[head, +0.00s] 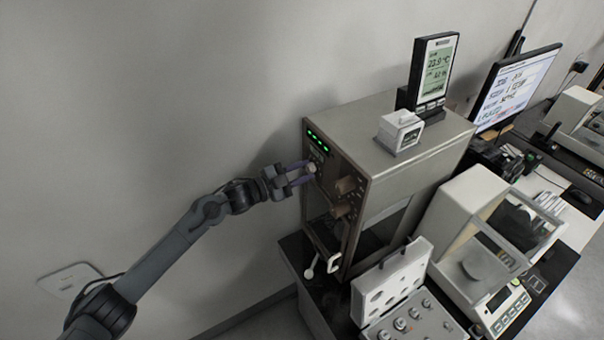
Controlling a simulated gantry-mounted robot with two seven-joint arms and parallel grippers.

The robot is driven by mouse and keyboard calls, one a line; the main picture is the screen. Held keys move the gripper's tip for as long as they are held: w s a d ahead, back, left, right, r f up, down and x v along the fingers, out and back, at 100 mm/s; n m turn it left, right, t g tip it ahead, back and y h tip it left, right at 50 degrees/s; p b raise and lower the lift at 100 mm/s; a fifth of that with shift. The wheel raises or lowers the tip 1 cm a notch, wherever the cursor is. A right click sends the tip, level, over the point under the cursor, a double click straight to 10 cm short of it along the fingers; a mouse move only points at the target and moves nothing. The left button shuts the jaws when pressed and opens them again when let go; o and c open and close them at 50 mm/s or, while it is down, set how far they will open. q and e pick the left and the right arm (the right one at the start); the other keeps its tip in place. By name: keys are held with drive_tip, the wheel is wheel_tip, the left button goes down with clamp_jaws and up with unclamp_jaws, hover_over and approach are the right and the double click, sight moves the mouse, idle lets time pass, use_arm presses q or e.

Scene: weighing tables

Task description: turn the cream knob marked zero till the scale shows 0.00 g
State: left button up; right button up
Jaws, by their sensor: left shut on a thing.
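The scale (418,160) is a large grey box with a brown front panel, standing on a dark table. A row of green lit digits (318,140) shows at the top of its front, too small and slanted to read. My left gripper (308,170) reaches in from the left and is shut on a small cream knob (312,168) just below the digits. The marking on the knob cannot be read. Two brown knobs (345,185) sit to the right of it and lower on the panel. My right gripper is not in view.
Below the panel a pale lever (334,262) sticks out at the front. An open weight case (392,282) and a second balance (478,255) stand close on the right. A small white box (400,130) and a temperature display (435,68) stand on top. The wall side is free.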

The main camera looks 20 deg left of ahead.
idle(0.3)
use_arm(q)
drive_tip(key=o, duration=1.1)
drive_tip(key=shift+c, duration=0.2)
drive_tip(key=b+v, duration=0.1)
drive_tip(key=v, duration=1)
drive_tip(key=shift+b, duration=0.3)
